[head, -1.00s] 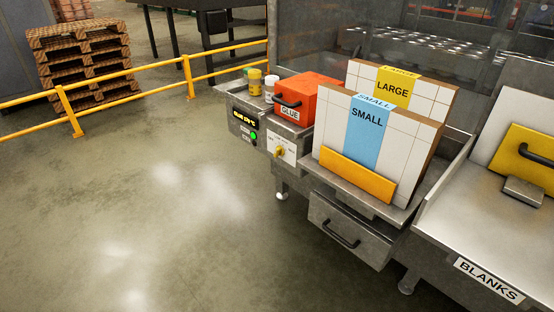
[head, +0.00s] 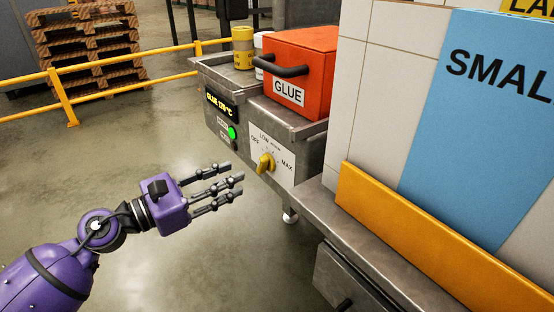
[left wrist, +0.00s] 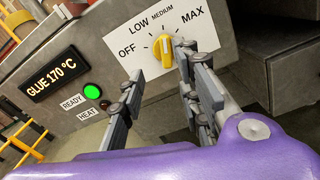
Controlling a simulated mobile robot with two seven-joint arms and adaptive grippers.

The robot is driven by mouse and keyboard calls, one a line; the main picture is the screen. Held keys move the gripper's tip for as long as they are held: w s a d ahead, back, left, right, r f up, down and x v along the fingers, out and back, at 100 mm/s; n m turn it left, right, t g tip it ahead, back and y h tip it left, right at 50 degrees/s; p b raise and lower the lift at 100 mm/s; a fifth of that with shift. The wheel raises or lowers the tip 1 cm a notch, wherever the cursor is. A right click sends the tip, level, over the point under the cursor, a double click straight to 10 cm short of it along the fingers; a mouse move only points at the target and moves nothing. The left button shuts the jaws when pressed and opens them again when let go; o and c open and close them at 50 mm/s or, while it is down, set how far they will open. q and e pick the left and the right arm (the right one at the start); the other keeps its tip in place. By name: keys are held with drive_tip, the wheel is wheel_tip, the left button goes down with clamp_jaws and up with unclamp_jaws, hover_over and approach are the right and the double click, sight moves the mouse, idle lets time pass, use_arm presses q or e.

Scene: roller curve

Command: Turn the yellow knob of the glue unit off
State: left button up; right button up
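The yellow knob (head: 265,164) sits on a white dial plate (head: 284,153) on the front of the steel glue unit (head: 304,132). The plate reads OFF, LOW, MEDIUM and MAX. In the left wrist view the knob (left wrist: 164,50) has its pale pointer line roughly upward, near MEDIUM. The display (left wrist: 54,73) reads GLUE 170 °C, with a lit green READY light (left wrist: 95,92) below it. My left gripper (head: 226,185), purple with grey fingers, is open and empty, a little left of and below the knob, apart from it. My right gripper is not in view.
A red GLUE box (head: 306,65) with a dark handle and a yellow tin (head: 243,47) stand on the unit. A SMALL blank stack (head: 392,80) behind an orange plate (head: 430,235) fills the right. Floor at left is clear, up to a yellow railing (head: 62,97).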

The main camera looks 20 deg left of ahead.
sight(258, 167)
use_arm(q)
drive_tip(key=shift+m, duration=0.5)
drive_tip(key=x, duration=0.3)
drive_tip(key=d+x, duration=0.1)
drive_tip(key=x, duration=0.1)
drive_tip(key=shift+s+d+r+p, duration=0.1)
drive_tip(key=shift+s+r+p, duration=0.15)
drive_tip(key=shift+p, duration=0.1)
drive_tip(key=shift+w+d+f, duration=0.15)
drive_tip(key=shift+w+d, duration=0.2)
drive_tip(key=shift+w, duration=0.15)
clamp_jaws()
